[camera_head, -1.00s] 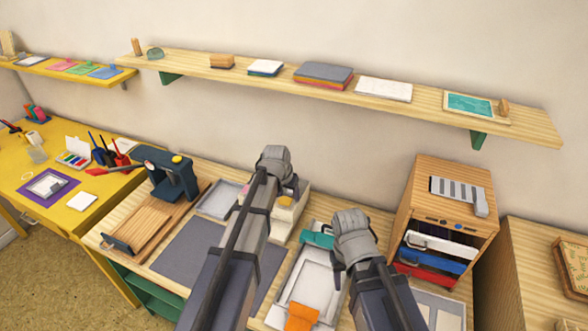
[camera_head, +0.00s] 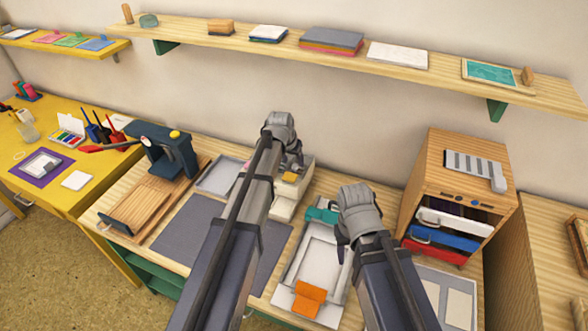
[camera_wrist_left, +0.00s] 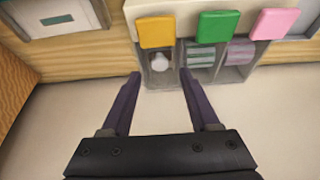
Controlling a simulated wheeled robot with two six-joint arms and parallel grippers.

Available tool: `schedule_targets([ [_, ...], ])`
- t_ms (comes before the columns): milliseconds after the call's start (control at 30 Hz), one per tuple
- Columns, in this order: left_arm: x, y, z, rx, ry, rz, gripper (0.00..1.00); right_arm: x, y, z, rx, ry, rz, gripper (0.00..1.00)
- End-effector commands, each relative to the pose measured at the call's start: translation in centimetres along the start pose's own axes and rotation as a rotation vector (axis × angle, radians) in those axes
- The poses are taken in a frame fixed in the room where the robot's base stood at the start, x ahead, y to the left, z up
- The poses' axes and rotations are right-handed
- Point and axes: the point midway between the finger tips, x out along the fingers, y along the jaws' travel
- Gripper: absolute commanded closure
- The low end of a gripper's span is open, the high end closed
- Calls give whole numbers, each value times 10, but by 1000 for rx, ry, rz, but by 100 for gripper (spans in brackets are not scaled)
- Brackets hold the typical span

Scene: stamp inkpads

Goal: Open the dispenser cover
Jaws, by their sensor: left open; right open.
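The dispenser is a cream box (camera_head: 284,210) on the workbench, partly hidden behind my left gripper in the head view. The left wrist view shows its yellow cover (camera_wrist_left: 155,32), green cover (camera_wrist_left: 217,26) and pink cover (camera_wrist_left: 274,23) in a row, with compartments visible beside them. The compartment at the yellow cover holds something white and rounded (camera_wrist_left: 160,61). My left gripper (camera_wrist_left: 160,77) is open and empty, its fingertips just short of the yellow cover's compartment, one to each side. My right gripper (camera_head: 343,245) is open beside the grey-white tray device, apart from the dispenser.
A white tray device with an orange part (camera_head: 308,298) lies beneath my right arm. A wooden drawer cabinet (camera_head: 460,160) stands at the right. A dark stamp press (camera_head: 170,150) stands at the left.

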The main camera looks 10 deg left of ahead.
Motion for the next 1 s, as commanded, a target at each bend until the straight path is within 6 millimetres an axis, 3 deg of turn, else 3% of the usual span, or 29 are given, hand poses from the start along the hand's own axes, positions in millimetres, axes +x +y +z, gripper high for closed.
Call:
schedule_targets([
  [33,15,0,1,0,0,0,39,14,-1,-1,0,0,0,50],
  [200,32,0,1,0,0,0,39,30,-3,-2,0,0,0,50],
  [567,35,0,0,0,0,0,39,32,-3,-2,0,0,0,50],
  [1000,35,0,0,0,0,0,87,32,-3,-2,0,0,0,50],
])
